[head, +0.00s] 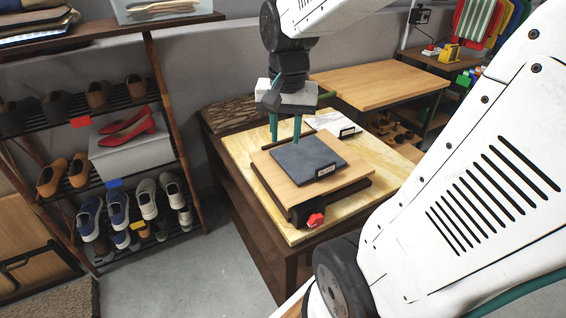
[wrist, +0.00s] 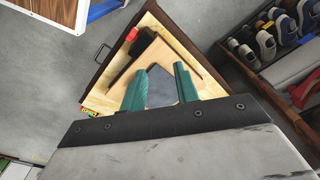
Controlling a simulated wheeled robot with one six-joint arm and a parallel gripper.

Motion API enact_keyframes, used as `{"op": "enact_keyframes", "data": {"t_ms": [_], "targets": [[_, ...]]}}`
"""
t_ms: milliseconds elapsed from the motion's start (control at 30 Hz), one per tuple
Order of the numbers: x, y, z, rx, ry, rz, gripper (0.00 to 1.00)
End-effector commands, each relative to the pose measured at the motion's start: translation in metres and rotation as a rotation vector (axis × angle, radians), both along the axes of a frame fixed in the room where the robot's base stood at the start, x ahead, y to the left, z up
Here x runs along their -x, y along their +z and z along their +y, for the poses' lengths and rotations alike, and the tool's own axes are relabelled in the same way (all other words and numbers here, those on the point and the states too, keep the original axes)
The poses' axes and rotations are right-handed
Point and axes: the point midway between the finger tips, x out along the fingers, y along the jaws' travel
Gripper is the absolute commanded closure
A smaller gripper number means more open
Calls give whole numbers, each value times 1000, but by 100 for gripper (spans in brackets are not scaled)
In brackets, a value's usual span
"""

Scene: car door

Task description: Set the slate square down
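The slate square (head: 308,160) is a dark grey flat plate with a small label on its front edge. It appears to lie flat on a light wooden board (head: 262,166). My gripper (head: 285,138) points down at the slate's back edge, with its two green fingers apart and nothing visibly clamped between them. In the wrist view my gripper (wrist: 160,82) shows its fingers spread, with part of the slate (wrist: 161,86) seen between them. Whether the fingertips touch the slate cannot be told.
The board rests on a pale stone-like top of a brown table (head: 235,185), with a red knob (head: 315,219) at its front. A white labelled slab (head: 338,124) lies behind. A shoe rack (head: 110,150) stands left; a wooden table (head: 380,80) stands behind.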

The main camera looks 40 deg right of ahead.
Motion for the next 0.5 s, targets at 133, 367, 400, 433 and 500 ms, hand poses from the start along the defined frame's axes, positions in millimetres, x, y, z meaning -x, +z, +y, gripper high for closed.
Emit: {"op": "enact_keyframes", "data": {"t_ms": [133,367,400,433,500], "targets": [[43,20,60,25,376,-25,69],[93,25,100,49,754,-40,69],[97,25,103,51,784,-42,69],[100,25,105,53,802,-42,69],[103,25,106,53,825,-41,69]]}}
